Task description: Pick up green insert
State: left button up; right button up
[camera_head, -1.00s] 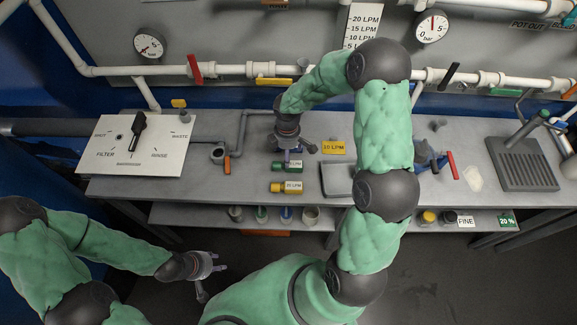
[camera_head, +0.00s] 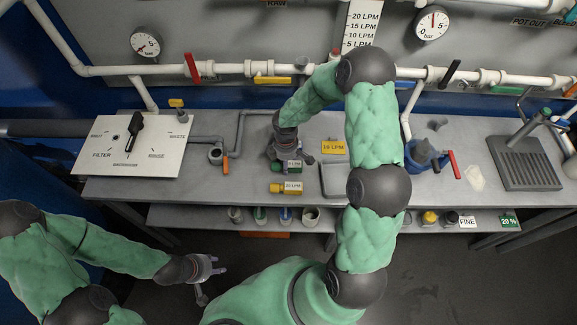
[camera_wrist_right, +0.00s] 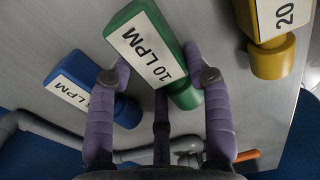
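The green insert (camera_head: 294,163), with a white 10 LPM label, lies on the grey bench in the head view, partly covered by my right gripper (camera_head: 283,160). In the right wrist view the green insert (camera_wrist_right: 150,45) extends between the spread purple fingers of that gripper (camera_wrist_right: 155,78). The fingers are open around its near end; whether any finger touches it cannot be told. My left gripper (camera_head: 214,271) is open and empty, in front of and below the bench.
A yellow insert (camera_head: 277,188) labelled 20 lies nearer the bench front. A blue insert (camera_wrist_right: 70,77) lies left of the green one in the wrist view. A grey tray (camera_head: 333,181) and blue bucket (camera_head: 421,161) stand to the right. Pipes and valves run behind.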

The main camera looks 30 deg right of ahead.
jog(key=shift+c, duration=1)
